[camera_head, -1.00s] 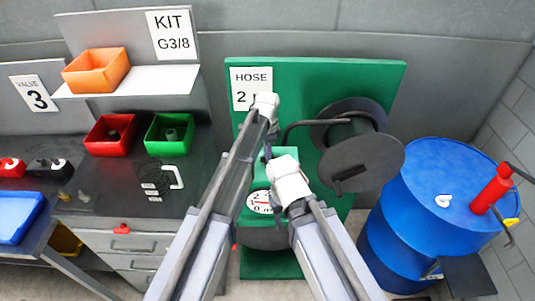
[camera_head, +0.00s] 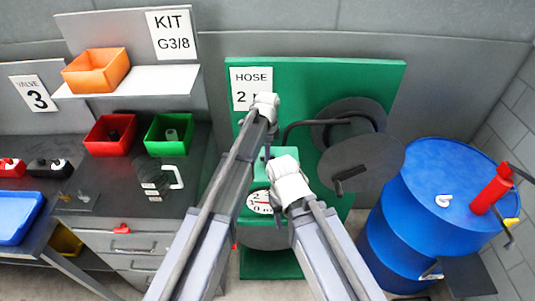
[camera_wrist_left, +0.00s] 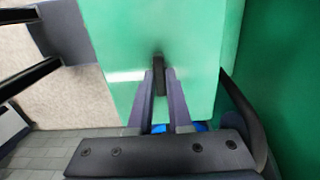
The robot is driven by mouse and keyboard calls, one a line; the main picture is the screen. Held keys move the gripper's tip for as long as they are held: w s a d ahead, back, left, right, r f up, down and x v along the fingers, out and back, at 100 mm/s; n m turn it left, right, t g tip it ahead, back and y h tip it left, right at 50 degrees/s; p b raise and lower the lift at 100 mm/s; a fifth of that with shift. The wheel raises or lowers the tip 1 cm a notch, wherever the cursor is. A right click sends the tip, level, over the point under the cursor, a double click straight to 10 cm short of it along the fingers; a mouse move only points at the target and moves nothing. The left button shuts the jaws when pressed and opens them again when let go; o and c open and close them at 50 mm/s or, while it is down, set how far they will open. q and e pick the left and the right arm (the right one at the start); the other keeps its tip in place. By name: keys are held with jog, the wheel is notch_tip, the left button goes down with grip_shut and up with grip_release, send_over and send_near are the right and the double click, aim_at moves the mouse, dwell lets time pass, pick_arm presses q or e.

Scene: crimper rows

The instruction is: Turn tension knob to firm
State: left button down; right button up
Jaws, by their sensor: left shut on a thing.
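A green hose-measuring unit (camera_head: 285,160) stands on a green base, with a white dial (camera_head: 260,201) on its front. My left gripper (camera_head: 267,152) is at the top left of this unit, mostly hidden behind my own arm. In the left wrist view, its two fingers (camera_wrist_left: 159,85) are closed on a small dark upright piece (camera_wrist_left: 158,64) against a green face. This piece may be the tension knob; its marks and setting cannot be read.
A green backboard (camera_head: 310,72) carries a reel with a dark disc (camera_head: 375,160) right of my arms. A blue drum (camera_head: 415,230) with a red pump stands at the right. A dark bench (camera_head: 100,185) with red and green bins (camera_head: 168,145) is at the left.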

pick_arm(q)
jog(key=c, duration=0.8)
grip_release()
jog(key=shift+c, duration=0.2)
notch_tip(320, 180, up, 8)
jog(key=p, duration=0.8)
jog(key=shift+f, duration=0.1)
